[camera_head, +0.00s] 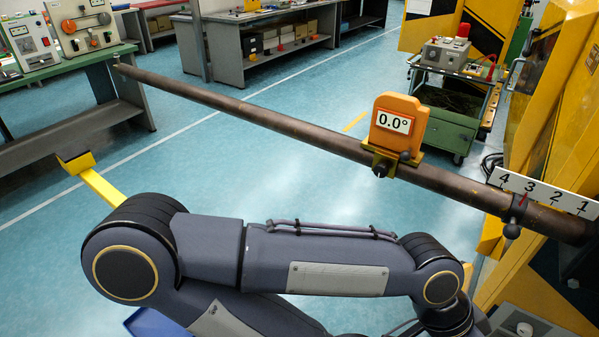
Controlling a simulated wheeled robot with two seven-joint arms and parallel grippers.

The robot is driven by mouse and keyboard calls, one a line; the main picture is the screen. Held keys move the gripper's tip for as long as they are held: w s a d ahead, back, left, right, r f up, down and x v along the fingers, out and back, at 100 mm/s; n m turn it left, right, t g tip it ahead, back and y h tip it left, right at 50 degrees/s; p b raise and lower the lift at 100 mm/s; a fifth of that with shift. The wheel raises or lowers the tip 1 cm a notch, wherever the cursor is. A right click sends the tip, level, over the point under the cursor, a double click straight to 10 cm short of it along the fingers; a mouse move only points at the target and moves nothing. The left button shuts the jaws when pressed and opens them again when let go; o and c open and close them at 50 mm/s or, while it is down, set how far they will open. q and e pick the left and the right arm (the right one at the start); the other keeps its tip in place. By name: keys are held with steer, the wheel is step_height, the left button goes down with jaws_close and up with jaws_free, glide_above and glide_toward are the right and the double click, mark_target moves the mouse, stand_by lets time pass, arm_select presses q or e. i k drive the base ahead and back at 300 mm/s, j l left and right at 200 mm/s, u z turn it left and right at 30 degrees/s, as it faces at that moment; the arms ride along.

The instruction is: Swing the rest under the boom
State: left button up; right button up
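The boom (280,122) is a long dark pipe running from the yellow machine at the right to its tip at the upper left. An orange angle gauge (397,125) clamped on it reads 0.0°. The rest (103,187) is a yellow bar with a cradle end (76,162) at the left, apart from the boom and nearer me in the picture. Its lower part is hidden behind my arm. One of my arms (330,255) spans the foreground, bent at its joints. Neither gripper shows.
A white scale (545,192) numbered 4 to 1 stands by the boom's right end, with a dark knobbed clamp (514,215) near 3. A green bench (75,62) with devices is at the left. A green cart (450,118) stands behind the boom. Blue floor is open between them.

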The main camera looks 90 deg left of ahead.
mark_target(76, 158)
steer(key=u, duration=4.2)
steer(key=i+j+u, duration=0.45)
steer(key=i+u, duration=0.25)
steer(key=i, duration=0.2)
steer(key=i+u, duration=0.35)
steer(key=i, duration=0.15)
